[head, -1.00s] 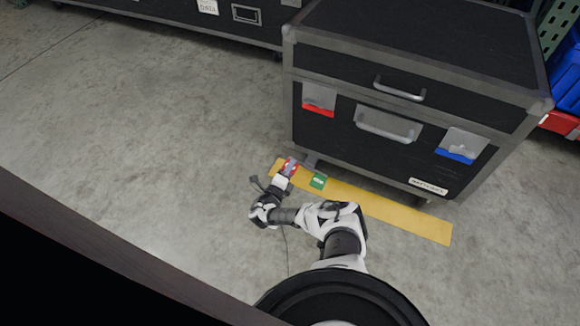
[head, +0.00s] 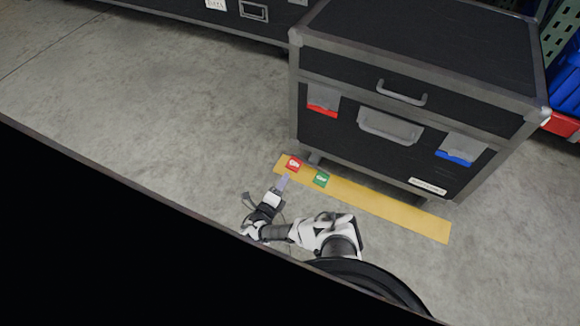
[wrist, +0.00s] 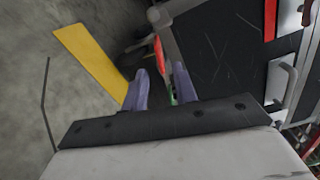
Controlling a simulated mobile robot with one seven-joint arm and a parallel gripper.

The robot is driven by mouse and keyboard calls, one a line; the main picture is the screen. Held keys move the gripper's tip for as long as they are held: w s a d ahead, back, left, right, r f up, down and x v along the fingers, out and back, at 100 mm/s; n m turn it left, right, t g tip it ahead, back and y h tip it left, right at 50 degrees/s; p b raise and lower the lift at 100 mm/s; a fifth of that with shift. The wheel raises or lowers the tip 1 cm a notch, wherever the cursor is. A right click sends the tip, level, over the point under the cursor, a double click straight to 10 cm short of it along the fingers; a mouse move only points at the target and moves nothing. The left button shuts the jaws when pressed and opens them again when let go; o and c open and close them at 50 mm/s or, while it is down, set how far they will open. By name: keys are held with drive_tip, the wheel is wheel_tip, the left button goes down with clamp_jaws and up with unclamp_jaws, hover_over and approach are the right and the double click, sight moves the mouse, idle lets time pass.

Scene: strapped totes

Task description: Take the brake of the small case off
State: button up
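The small case (head: 400,130), black with grey edges, stands at the right in the head view. At its lower front left are a red tab (head: 293,164), which seems to read ON, and a green tab (head: 321,179), which seems to read OFF. My gripper (head: 284,182) is just in front of the red tab, apart from it as far as I can see. In the wrist view my gripper (wrist: 160,88) has its two purple fingers apart with nothing held between them. The red tab (wrist: 159,52) shows beyond them; the green tab (wrist: 171,94) is mostly hidden by the fingers.
A yellow strip (head: 385,206) runs along the front of the case. Another long black case (head: 180,8) stands at the back left. Blue and red bins (head: 562,123) are at the right edge. The grey floor (head: 150,110) at left is clear.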

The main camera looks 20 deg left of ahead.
drive_tip(key=s+p, duration=0.1)
drive_tip(key=s, duration=0.4)
drive_tip(key=shift+s+a, duration=0.1)
drive_tip(key=shift+s, duration=0.05)
